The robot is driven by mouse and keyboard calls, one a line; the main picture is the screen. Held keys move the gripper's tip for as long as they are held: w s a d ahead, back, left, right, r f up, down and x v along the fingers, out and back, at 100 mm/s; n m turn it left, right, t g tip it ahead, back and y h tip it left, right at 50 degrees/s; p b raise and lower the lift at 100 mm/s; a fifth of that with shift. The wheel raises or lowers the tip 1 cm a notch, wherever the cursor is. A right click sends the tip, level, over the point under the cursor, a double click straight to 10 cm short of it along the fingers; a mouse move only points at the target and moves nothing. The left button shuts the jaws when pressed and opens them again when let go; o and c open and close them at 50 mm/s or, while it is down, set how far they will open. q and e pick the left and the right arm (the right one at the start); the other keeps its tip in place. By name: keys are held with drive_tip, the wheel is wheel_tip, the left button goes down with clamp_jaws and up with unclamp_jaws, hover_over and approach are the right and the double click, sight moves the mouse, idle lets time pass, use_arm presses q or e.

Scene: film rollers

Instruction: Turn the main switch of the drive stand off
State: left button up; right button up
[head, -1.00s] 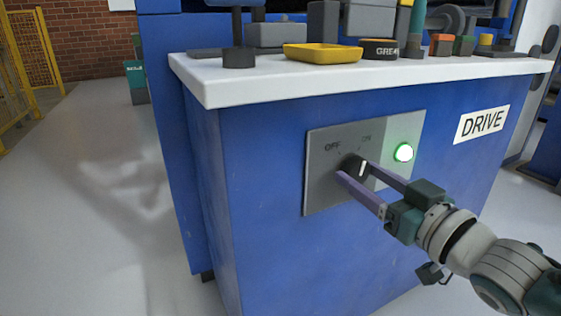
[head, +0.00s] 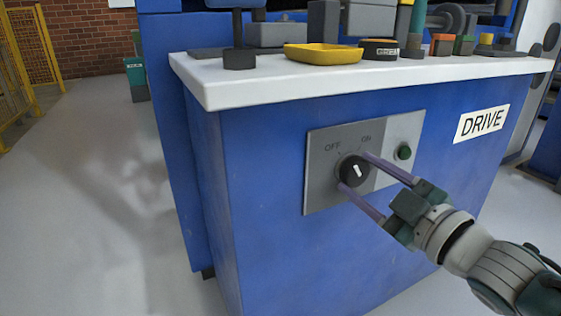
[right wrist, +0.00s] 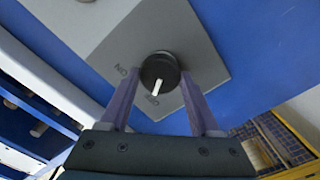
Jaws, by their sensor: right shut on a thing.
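The main switch (head: 353,170) is a black rotary knob with a white mark, on a grey plate (head: 322,185) on the blue front of the drive stand (head: 270,180). The plate is lettered OFF and ON. In the right wrist view the knob (right wrist: 160,68) has its mark turned to the OFF lettering. The round lamp (head: 404,152) beside it is dark green and unlit. My right gripper (head: 354,172) is shut on the knob, one finger on each side; the fingers also flank it in the right wrist view (right wrist: 160,74). My left gripper is not in view.
The white worktop (head: 250,89) juts out above the plate and carries a yellow tray (head: 322,54), a black roll (head: 379,49) and other parts. A DRIVE label (head: 482,123) is to the right. The floor at left is clear up to a yellow fence (head: 38,45).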

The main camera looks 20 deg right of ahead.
drive_tip(key=shift+n, duration=0.3)
drive_tip(key=o, duration=1.4)
drive_tip(key=shift+c, duration=0.2)
drive_tip(key=shift+s, duration=0.3)
drive_tip(key=s+p, duration=0.3)
drive_tip(key=s, duration=0.6)
drive_tip(key=shift+s+d, duration=0.2)
drive_tip(key=shift+d, duration=0.2)
